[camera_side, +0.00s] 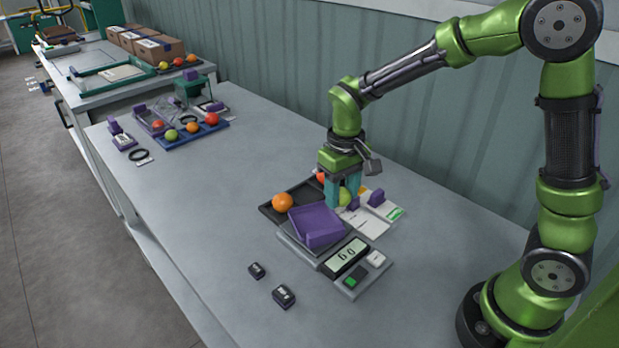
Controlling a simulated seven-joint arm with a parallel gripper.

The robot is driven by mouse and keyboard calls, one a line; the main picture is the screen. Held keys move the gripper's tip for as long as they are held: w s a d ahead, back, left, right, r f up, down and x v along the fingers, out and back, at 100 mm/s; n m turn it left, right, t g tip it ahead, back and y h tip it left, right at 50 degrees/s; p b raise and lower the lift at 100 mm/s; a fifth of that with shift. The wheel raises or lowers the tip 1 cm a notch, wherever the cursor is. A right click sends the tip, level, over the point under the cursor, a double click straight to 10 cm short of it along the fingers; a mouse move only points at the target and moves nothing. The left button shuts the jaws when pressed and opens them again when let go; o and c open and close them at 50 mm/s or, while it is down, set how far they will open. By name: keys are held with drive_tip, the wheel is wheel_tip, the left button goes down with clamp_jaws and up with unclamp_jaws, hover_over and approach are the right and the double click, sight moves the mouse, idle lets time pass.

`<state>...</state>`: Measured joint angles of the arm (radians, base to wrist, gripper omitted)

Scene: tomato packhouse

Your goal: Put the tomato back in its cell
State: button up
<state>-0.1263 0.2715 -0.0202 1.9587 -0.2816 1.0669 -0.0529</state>
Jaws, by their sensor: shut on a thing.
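My gripper (343,194) points down with its teal fingers shut on a yellow-green tomato (345,197). The tomato is at the right end of a dark tray (269,212), behind the purple pan. I cannot tell whether it touches the tray or hangs just above it; the fingers and pan hide its underside and the cell. An orange tomato (282,202) sits at the left of the tray. A red tomato (321,177) shows partly behind my gripper, at the back of the tray.
A purple pan (316,223) rests on a scale (346,258) in front of the tray. White cards (371,222) and a purple block (376,198) lie to the right. Two small dark weights (284,296) are in front. A blue tray (190,137) with tomatoes stands far left; the table between is clear.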

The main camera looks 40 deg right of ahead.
hover_over(307, 196)
wheel_tip(307, 196, down, 5)
drive_tip(key=shift+r, duration=0.2)
drive_tip(key=shift+w+f, duration=0.1)
drive_tip(key=shift+f, duration=1.8)
drive_tip(key=shift+f, duration=0.5)
drive_tip(key=o, duration=0.8)
drive_tip(key=shift+c, duration=1.3)
wheel_tip(307, 196, up, 7)
